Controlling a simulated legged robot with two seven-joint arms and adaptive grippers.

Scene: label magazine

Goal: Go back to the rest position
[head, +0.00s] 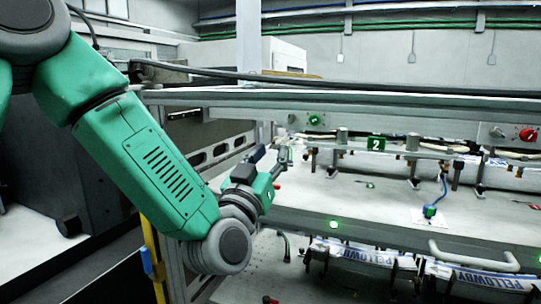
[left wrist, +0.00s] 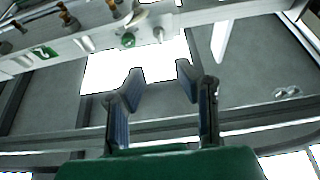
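My left gripper (head: 271,160) is at the end of the green arm that comes in from the left in the head view. It is raised near the left end of the machine's grey work surface (head: 300,200). In the left wrist view my left gripper (left wrist: 158,80) has its two fingers apart, with nothing between them. The machine frame and a bright white opening lie beyond the fingers. My right gripper is in neither view.
A frame with a green number 2 sign (head: 376,143) and a red knob (head: 527,134) runs along the back. A small blue-and-green part (head: 430,211) stands on the surface. A grey handle (head: 474,258) and printed label strips (head: 490,278) are at the lower right.

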